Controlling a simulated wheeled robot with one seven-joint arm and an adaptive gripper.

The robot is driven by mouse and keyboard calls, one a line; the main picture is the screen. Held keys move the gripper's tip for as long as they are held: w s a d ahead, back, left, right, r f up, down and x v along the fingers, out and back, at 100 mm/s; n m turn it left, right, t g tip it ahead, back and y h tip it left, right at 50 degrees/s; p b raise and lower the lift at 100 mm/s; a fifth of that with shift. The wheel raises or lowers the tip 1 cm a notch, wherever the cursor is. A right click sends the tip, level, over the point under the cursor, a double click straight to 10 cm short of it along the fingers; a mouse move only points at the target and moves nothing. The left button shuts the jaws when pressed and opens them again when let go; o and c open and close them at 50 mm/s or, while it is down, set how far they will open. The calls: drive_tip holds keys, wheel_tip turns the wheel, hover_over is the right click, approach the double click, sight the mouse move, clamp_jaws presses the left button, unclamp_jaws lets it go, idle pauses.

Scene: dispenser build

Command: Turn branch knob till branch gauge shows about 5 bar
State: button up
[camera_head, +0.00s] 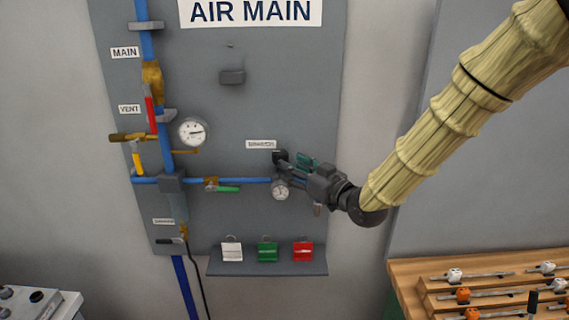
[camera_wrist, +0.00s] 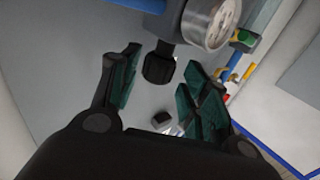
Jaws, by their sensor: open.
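The branch gauge (camera_head: 281,189) is a small white dial at the right end of the blue branch pipe. It also shows obliquely, cut by the top edge, in the wrist view (camera_wrist: 211,20); its reading is too small to tell. The black branch knob (camera_wrist: 159,66) hangs from a grey regulator body beside the gauge. In the head view a dark knob-like part (camera_head: 279,157) shows above the gauge. My gripper (camera_wrist: 163,60) is open, its green-padded fingers on either side of the knob, with gaps showing. My gripper also shows right of the gauge in the head view (camera_head: 292,166).
A larger main gauge (camera_head: 193,132), a red-handled valve (camera_head: 151,113) and a green-handled branch valve (camera_head: 222,188) are on the panel to the left. A shelf (camera_head: 267,268) below holds white, green and red lockout tags. A wooden rack (camera_head: 410,275) stands lower right.

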drive_tip(key=v, duration=0.6)
drive_tip(key=s+d+f+m+g+h+b, duration=0.15)
drive_tip(key=s+f, duration=0.25)
drive_tip(key=f, duration=0.8)
drive_tip(key=s+d+f+m+g+h, duration=0.2)
drive_tip(key=s+d+f+h, duration=0.15)
drive_tip(key=f, duration=0.95)
drive_tip(key=s+d+f+m+g+h+b, duration=0.15)
drive_tip(key=s+f, duration=0.35)
drive_tip(key=f, duration=0.7)
drive_tip(key=s+d+f+m+g+h+b, duration=0.1)
drive_tip(key=s+d+f+g, duration=0.3)
drive_tip(key=s+f, duration=0.7)
drive_tip(key=s+d+f+m+g+h+b, duration=0.1)
drive_tip(key=s+d+f+g+h, duration=0.3)
drive_tip(key=s+f, duration=0.6)
drive_tip(key=s+m, duration=0.1)
drive_tip(key=s, duration=0.8)
drive_tip(key=shift+d+f+g, duration=0.2)
drive_tip(key=shift+f+g, duration=0.2)
